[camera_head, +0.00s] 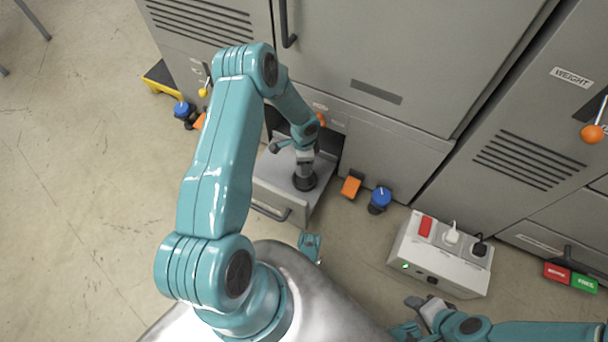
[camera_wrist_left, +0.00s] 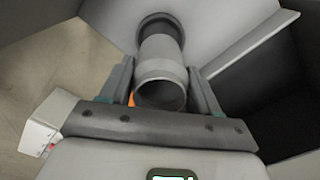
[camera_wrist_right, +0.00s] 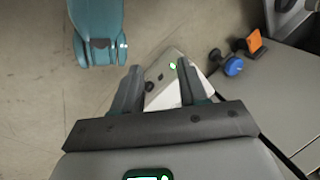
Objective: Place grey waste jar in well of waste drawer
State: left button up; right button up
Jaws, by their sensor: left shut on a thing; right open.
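The grey waste jar (camera_head: 305,158) is upright in my left gripper (camera_head: 301,146), whose fingers are shut on it. In the left wrist view the hollow grey jar (camera_wrist_left: 160,64) shows between the fingers, open end toward the camera. Its far end meets the dark round well (camera_wrist_left: 152,22) in the drawer floor; I cannot tell how deep it sits. The waste drawer (camera_head: 275,174) is pulled out from the grey cabinet, and the dark well (camera_head: 305,183) shows under the jar. My right gripper (camera_head: 419,311) is open and empty at the lower right, away from the drawer.
A grey socket box (camera_head: 441,256) with a red switch and plugs stands on the floor right of the drawer. Blue (camera_head: 380,198) and orange (camera_head: 351,186) pieces are by the cabinet base. Red and green tags (camera_head: 571,276) are at far right.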

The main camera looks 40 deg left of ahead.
pick_arm(q)
notch_tip(320, 180, down, 8)
jog(key=b, duration=0.2)
jog(key=shift+r+b, duration=0.15)
jog(key=shift+b, duration=0.2)
jog(key=shift+r, duration=0.15)
pick_arm(e)
jog(key=shift+t, duration=0.5)
jog(key=w+f, duration=0.1)
jog(key=f, duration=0.1)
jog(key=w+f, duration=0.1)
jog(key=shift+w+d+f, duration=0.15)
jog(key=shift+w+d, duration=0.1)
jog(key=shift+w, duration=0.05)
pick_arm(q)
jog(key=shift+f, duration=0.2)
jog(key=o, duration=1.1)
pick_arm(e)
jog(key=shift+w+f, duration=0.1)
jog(key=shift+f, duration=0.05)
pick_arm(q)
jog(key=shift+r, duration=0.15)
